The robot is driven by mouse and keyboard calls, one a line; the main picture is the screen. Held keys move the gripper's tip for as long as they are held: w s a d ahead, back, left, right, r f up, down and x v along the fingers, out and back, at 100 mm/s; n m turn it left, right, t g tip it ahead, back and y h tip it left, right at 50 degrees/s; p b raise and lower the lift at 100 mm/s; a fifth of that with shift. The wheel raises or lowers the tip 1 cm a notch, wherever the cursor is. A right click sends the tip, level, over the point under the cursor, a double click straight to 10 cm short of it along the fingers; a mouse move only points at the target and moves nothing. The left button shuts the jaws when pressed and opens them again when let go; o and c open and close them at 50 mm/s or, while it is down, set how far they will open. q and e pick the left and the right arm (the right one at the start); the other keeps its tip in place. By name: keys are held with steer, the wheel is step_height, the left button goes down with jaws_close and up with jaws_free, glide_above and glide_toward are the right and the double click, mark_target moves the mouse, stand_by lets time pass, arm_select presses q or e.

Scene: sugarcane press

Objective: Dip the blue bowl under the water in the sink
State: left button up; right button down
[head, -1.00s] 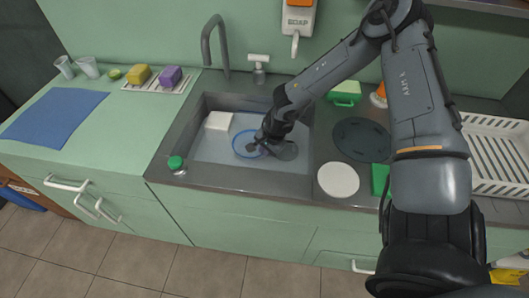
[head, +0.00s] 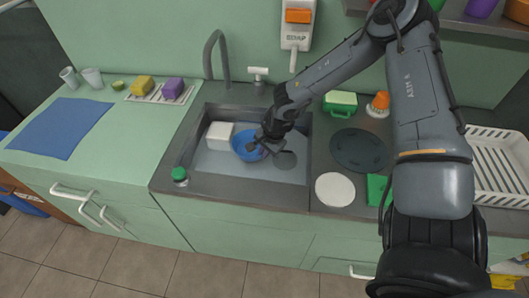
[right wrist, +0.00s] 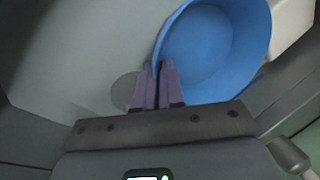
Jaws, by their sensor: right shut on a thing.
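The blue bowl (head: 246,147) is in the sink (head: 206,187), over its middle part, and shows as a solid blue shape. My right gripper (head: 264,143) reaches down into the sink and is shut on the bowl's right-hand rim. In the right wrist view, the purple-grey fingers (right wrist: 158,85) pinch the wall of the blue bowl (right wrist: 215,50), whose smooth blue inside shows. Grey, flat water (head: 215,165) seems to fill the sink; how the bowl's underside meets it is hidden. My left gripper is out of view.
A white block (head: 219,135) stands in the sink just left of the bowl, close to it. The faucet (head: 216,55) rises behind. A green-capped item (head: 180,175) sits on the front-left rim. A white disc (head: 335,189) and a dark round mat (head: 360,150) lie right of the sink.

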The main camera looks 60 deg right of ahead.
steer(key=shift+r+p, duration=1.95)
steer(key=shift+r, duration=0.9)
step_height(320, 180, up, 7)
steer(key=p, duration=0.5)
steer(key=shift+f, duration=0.15)
